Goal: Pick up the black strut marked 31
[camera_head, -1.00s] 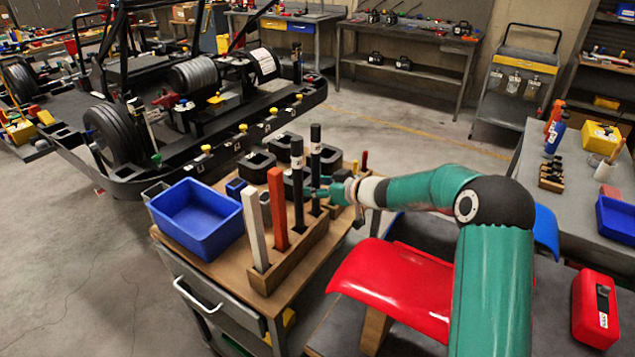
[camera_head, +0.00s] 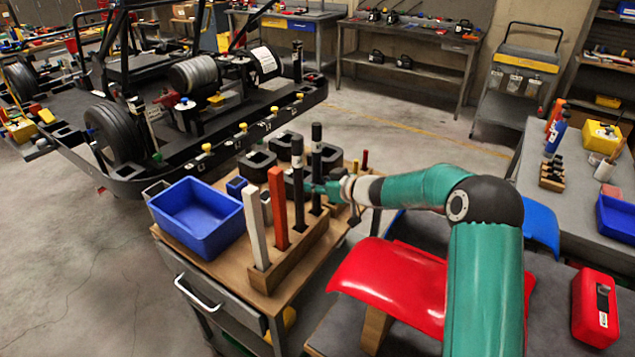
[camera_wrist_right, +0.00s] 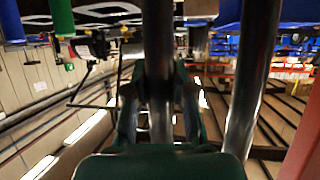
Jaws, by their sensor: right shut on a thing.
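Two black struts stand upright in the wooden rack (camera_head: 290,262) on the cart, in a row with a red and a white bar. My right gripper (camera_head: 319,187) reaches in from the right and is shut on the farther black strut (camera_head: 316,150), about mid-height. In the right wrist view this strut (camera_wrist_right: 158,75) stands between the two fingers. The other black strut (camera_head: 298,190) stands just nearer and left. Both bear small pale marks, too small to read. The held strut's foot still appears to be in the rack. My left gripper is not in view.
A blue bin (camera_head: 200,215) sits on the cart left of the rack. The red bar (camera_head: 278,210) and white bar (camera_head: 256,228) stand close by. Black blocks (camera_head: 257,165) lie behind. A red curved panel (camera_head: 392,285) lies below my right arm. Space above the struts looks clear.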

